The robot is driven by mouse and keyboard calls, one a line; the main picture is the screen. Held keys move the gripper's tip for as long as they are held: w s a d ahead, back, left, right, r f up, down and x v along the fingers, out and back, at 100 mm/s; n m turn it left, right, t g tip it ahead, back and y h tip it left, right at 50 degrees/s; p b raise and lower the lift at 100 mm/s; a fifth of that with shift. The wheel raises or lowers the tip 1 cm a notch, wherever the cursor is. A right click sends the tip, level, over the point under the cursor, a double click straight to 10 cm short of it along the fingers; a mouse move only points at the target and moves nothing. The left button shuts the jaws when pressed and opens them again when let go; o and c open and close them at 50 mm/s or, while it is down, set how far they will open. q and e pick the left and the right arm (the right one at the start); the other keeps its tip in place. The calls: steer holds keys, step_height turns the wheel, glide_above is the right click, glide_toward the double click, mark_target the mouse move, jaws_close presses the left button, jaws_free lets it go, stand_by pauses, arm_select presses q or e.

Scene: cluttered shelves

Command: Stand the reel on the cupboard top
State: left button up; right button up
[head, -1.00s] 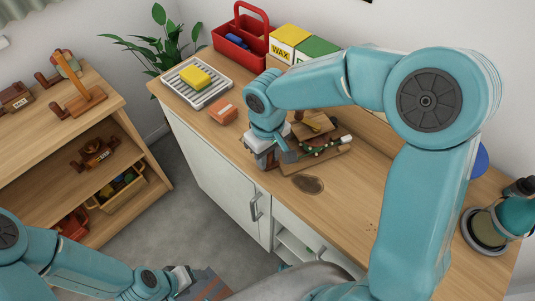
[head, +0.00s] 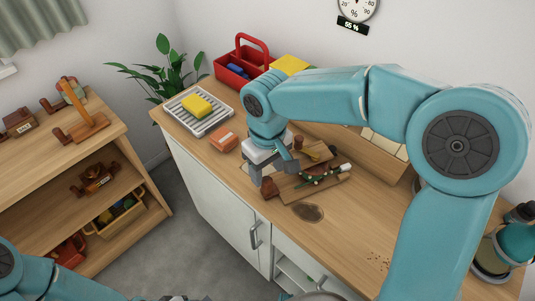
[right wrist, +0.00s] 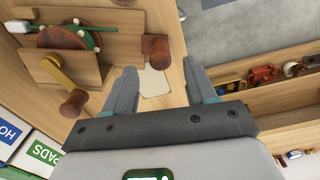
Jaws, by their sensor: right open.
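The reel (head: 315,178) is on the wooden cupboard top (head: 225,165), a wooden frame with brown knobs and green winding. In the right wrist view the reel (right wrist: 68,38) shows a brass crank and a light board. Whether it stands upright or lies tilted I cannot tell. My right gripper (head: 263,178) is just left of the reel, low over the top.
A red caddy (head: 242,62), a rack (head: 205,122) with a yellow sponge and an orange block (head: 223,140) stand at the back left. A dark oval patch (head: 308,212) lies in front of the reel. A shelf (head: 40,190) at left holds several wooden items.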

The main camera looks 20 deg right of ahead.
step_height(320, 180, up, 6)
steer(key=shift+f, duration=0.25)
stand_by(0.5)
